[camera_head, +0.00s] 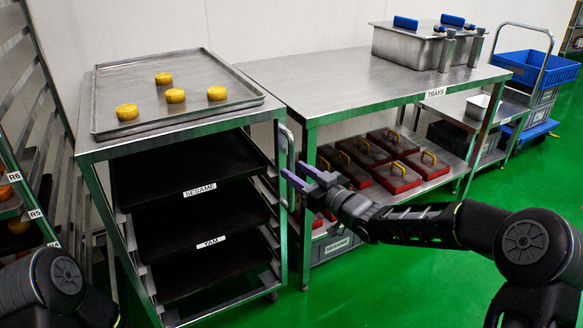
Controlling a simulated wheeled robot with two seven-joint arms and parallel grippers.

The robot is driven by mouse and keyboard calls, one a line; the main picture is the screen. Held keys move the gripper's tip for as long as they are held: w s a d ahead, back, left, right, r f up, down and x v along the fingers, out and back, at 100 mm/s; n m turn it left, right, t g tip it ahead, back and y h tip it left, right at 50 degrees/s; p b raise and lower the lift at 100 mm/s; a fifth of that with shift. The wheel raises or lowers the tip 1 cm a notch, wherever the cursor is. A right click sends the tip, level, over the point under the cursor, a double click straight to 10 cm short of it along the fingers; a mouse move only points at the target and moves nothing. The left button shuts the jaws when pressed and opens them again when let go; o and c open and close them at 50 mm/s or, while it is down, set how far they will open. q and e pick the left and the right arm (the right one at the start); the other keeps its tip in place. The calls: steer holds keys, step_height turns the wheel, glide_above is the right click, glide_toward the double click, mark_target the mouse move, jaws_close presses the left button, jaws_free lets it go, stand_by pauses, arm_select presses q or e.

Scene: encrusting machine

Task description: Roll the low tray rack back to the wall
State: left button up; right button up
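The low tray rack (205,128) is a metal frame on casters, left of centre. Black trays labelled SESAME (200,190) and YAM (211,241) sit in its slots. A vertical handle (287,147) is on its right side. My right gripper (294,170) reaches in from the right to this handle. Its two purple-grey fingers look apart, with the tips at the handle; I cannot tell whether they touch it. My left arm (55,285) shows only at the bottom left corner; its gripper is out of view.
A metal tray (240,100) with several yellow pieces lies on the rack's top. A steel table (345,85) stands close to the rack's right. Red-based moulds (398,178) fill its shelf. The white wall (270,25) is behind. A tall rack (25,190) stands left. Green floor (400,270) is clear in front.

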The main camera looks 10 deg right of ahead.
steer(key=v, duration=0.5)
steer(key=shift+p, duration=0.4)
